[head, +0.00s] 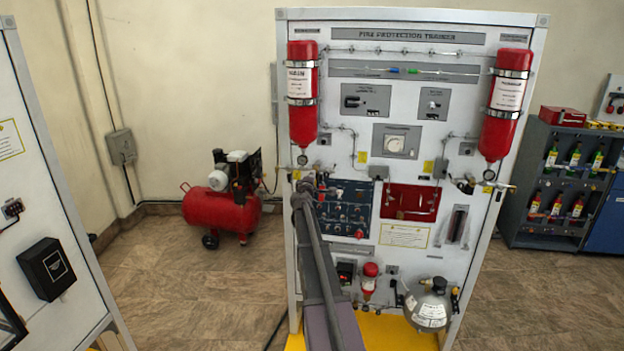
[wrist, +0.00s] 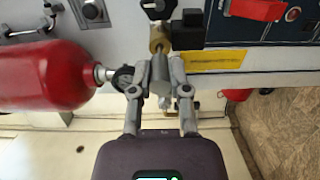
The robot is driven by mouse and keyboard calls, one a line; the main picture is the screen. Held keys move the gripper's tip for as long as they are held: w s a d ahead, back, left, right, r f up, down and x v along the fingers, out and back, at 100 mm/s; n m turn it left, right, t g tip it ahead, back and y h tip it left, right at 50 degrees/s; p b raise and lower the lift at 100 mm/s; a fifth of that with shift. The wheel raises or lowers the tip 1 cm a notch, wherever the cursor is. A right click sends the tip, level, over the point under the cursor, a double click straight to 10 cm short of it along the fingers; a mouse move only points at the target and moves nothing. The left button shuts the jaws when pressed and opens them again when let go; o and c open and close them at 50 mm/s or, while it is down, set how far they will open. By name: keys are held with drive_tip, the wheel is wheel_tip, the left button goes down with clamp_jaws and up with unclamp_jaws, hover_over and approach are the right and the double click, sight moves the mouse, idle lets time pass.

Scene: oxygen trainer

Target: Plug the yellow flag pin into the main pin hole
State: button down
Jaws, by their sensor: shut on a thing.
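My gripper (wrist: 160,88) is shut on a grey cylindrical part (wrist: 160,70) at the left bottle's valve. That part lines up with a brass fitting (wrist: 157,38); I cannot tell whether it is the pin. In the head view my gripper (head: 308,184) is small and dark, below the left red bottle (head: 303,98). A yellow plate with print (wrist: 215,61) shows to the right of the fingers in the wrist view; I cannot tell if it is a flag or a label. The main pin hole cannot be made out.
The trainer panel (head: 400,60) carries a second red bottle (head: 506,105) at right. The left bottle (wrist: 45,75) lies close beside my fingers in the wrist view. A red compressor (head: 222,207) stands left of the panel, with open floor (head: 180,290) in front.

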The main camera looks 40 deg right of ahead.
drive_tip(key=shift+x, duration=1.3)
idle(0.4)
drive_tip(key=c, duration=0.5)
unclamp_jaws()
drive_tip(key=shift+s+a, duration=0.15)
drive_tip(key=v, duration=1.1)
drive_tip(key=shift+s+a, duration=0.2)
drive_tip(key=shift+a, duration=0.1)
